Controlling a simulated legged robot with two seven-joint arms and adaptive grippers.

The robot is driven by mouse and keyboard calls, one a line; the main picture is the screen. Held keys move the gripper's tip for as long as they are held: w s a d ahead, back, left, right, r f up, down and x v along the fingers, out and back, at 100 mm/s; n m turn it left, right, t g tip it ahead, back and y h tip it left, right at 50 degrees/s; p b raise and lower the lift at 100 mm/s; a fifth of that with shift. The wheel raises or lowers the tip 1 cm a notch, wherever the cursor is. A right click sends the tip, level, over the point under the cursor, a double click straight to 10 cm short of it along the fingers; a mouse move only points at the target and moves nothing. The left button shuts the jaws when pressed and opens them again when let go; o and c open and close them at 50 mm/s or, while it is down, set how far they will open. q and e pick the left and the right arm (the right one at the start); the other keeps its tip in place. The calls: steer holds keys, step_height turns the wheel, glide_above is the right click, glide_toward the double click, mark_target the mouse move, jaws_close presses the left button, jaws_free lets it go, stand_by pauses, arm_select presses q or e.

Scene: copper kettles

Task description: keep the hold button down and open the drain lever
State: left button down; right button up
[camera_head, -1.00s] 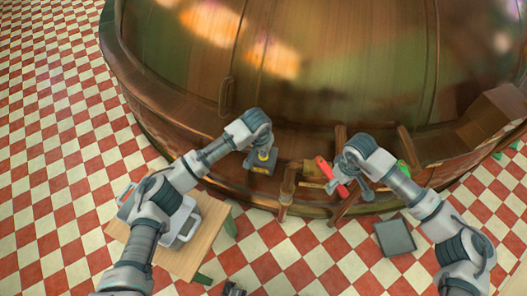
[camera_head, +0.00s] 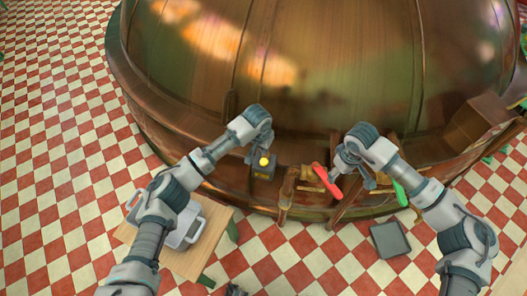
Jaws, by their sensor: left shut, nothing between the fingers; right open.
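A yellow round button (camera_head: 264,161) sits on a dark box (camera_head: 262,172) at the kettle's lower front. My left gripper (camera_head: 250,157) is shut and empty, at the upper left edge of the box beside the button. Whether it touches the button I cannot tell. A red lever (camera_head: 327,183) slants down to the right on the kettle's front. My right gripper (camera_head: 366,182) is open and empty, just right of the red lever. A green handle (camera_head: 400,194) shows further right, partly behind my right arm. Which handle is the drain lever is not marked.
The copper kettle (camera_head: 300,80) fills the back. A copper pipe (camera_head: 286,190) stands between the box and the red lever. A wooden table (camera_head: 215,250) with a grey metal case (camera_head: 187,235) is at front left. A grey square tray (camera_head: 390,239) lies on the checkered floor.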

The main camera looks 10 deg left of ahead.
arm_select(q)
step_height(320, 180, up, 10)
steer(key=p, duration=0.8)
steer(key=shift+f, duration=0.2)
arm_select(e)
step_height(320, 180, up, 14)
steer(key=t, duration=0.1)
steer(key=shift+f, duration=0.15)
arm_select(q)
step_height(320, 180, up, 8)
steer(key=p, duration=0.5)
steer(key=shift+r+t+p, duration=0.15)
steer(key=shift+t+p, duration=0.15)
steer(key=shift+p, duration=0.1)
arm_select(e)
step_height(320, 180, up, 10)
arm_select(q)
steer(key=shift+w, duration=0.15)
